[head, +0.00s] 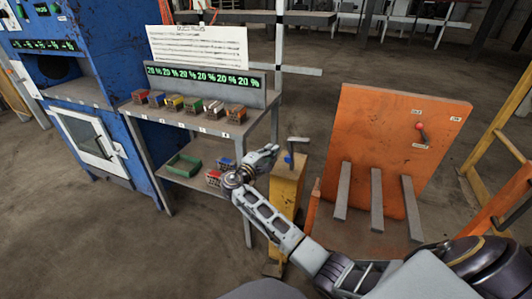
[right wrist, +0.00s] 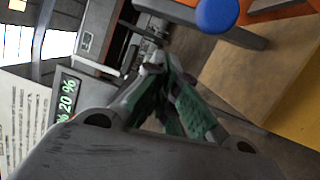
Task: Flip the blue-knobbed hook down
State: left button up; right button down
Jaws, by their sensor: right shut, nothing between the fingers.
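The blue-knobbed hook (head: 291,149) is a small grey bar on top of a yellow post (head: 287,188), right of the shelf stand in the head view. Its blue knob (head: 287,160) shows low on the hook's near side. In the right wrist view the blue knob (right wrist: 217,15) is large at the top, beside a grey bar (right wrist: 235,37) of the hook. My right gripper (head: 275,149) is just left of the hook, with its fingers shut and empty. The fingers (right wrist: 155,72) appear apart from the knob. My left gripper is not in view.
A grey shelf stand (head: 190,122) with several small coloured boxes and a green display stands left of the post. A blue machine (head: 105,75) is further left. An orange panel (head: 385,130) with a red-knobbed lever (head: 421,132) stands to the right. Bare floor lies in front.

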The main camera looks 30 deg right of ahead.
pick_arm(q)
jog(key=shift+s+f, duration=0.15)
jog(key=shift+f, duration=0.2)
pick_arm(e)
jog(key=shift+s+d+r, duration=0.2)
jog(key=shift+s+d, duration=0.7)
jog(key=shift+s, duration=0.2)
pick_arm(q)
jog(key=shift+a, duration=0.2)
pick_arm(e)
jog(key=shift+d, duration=0.15)
